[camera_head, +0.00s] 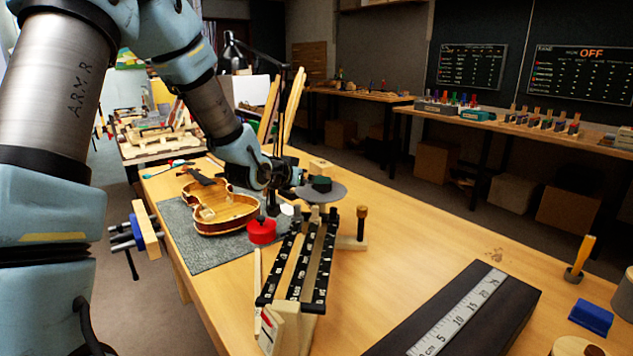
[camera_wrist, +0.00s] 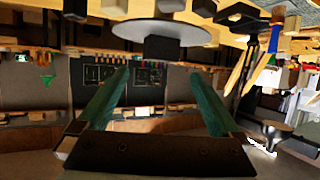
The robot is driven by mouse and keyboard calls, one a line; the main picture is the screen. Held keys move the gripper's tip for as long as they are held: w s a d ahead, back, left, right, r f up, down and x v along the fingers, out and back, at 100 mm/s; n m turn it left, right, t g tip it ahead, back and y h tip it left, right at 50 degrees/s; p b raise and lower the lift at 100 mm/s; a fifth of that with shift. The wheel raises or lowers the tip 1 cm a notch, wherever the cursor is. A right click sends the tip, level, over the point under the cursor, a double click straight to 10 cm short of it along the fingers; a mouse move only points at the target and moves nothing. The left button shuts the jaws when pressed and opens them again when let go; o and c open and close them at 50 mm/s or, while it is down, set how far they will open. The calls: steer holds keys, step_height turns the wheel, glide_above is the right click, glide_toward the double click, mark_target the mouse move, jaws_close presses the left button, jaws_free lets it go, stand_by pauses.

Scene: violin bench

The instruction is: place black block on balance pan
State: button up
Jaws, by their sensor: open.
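The black block (camera_head: 321,184) sits on the round grey balance pan (camera_head: 334,194), near its middle. In the wrist view, which is upside down, the block (camera_wrist: 160,48) rests against the flat face of the pan (camera_wrist: 205,29). My gripper (camera_head: 294,177) is just left of the block at about its height in the head view. In the wrist view my gripper (camera_wrist: 160,74) is open, with nothing between its two green fingers. The block lies beyond the fingertips, apart from them. The pan's support is partly hidden behind the beam.
The balance beam (camera_head: 317,262) with black numbered strips runs toward the front. A red round piece (camera_head: 262,231) is beside it. A violin (camera_head: 222,206) lies on a grey mat (camera_head: 186,232) at left. A ruler (camera_head: 458,312) lies on a dark board at right. The bench between is clear.

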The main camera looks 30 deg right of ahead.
steer(key=v, duration=0.7)
steer(key=a+f+n+y, duration=0.3)
steer(key=a+y, duration=0.1)
steer(key=a, duration=0.7)
steer(key=a+f+n+y, duration=0.2)
steer(key=a+f+y, duration=0.15)
steer(key=a, duration=0.65)
steer(key=s+a+f+n+g+y, duration=0.1)
steer(key=s+a+n+g+y, duration=0.2)
steer(key=s+a, duration=0.9)
steer(key=a+n+g, duration=0.1)
steer(key=n+g, duration=0.1)
steer(key=shift+s+f+g+y+b, duration=0.15)
steer(key=shift+s+g+y+b, duration=0.15)
steer(key=shift+g+y, duration=0.1)
